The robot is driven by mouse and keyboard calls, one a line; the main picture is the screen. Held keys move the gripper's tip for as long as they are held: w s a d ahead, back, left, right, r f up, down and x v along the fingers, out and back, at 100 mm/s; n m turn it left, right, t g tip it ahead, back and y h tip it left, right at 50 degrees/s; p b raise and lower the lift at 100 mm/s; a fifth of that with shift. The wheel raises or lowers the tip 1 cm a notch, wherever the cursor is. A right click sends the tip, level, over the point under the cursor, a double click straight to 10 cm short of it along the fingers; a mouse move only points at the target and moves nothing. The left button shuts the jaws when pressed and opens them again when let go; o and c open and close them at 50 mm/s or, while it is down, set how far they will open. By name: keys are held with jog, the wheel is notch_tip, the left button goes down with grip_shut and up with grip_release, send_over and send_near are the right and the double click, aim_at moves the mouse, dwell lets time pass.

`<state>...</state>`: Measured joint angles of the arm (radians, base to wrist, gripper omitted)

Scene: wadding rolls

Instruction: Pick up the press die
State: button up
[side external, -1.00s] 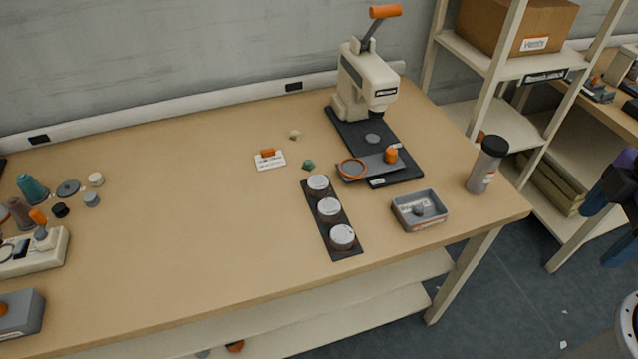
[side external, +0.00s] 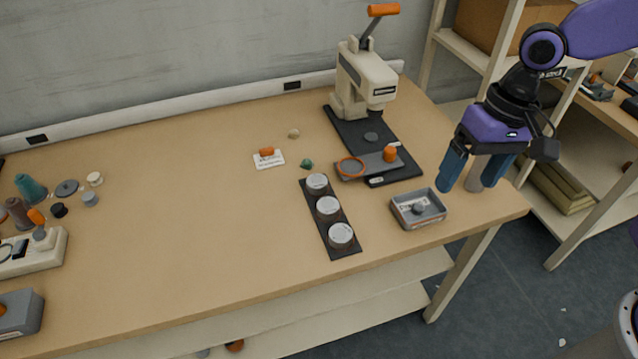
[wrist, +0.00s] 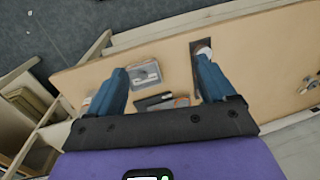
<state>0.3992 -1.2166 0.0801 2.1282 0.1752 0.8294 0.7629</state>
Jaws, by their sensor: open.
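A small grey die-like piece with a round knob (side external: 418,208) sits inside an open grey tray (side external: 394,212) near the table's front right; I cannot be sure it is the press die. The tray also shows in the wrist view (wrist: 136,80). My gripper (side external: 468,186) is open and empty, pointing down above the right end of the table, to the right of the tray and higher. In the wrist view my gripper (wrist: 162,64) has its blue fingers wide apart, with the tray seen between them.
A cream lever press (side external: 362,85) stands on a black base, with a sliding plate and orange knob (side external: 390,154). A black strip (side external: 345,251) holds three round tins. The table's middle left is clear.

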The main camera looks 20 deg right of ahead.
jog(key=w+a+f+m+y, duration=0.1)
jog(key=w+a+m, duration=0.3)
jog(key=w+m, duration=0.25)
jog(key=w+a+f+m, duration=0.2)
jog(key=w+a+m, duration=0.25)
jog(key=w, duration=0.35)
jog(key=m+t+y, duration=0.1)
jog(key=m+t, duration=0.1)
jog(key=m, duration=0.9)
send_near(318, 180)
jog(key=x, duration=0.9)
jog(key=c, duration=1.4)
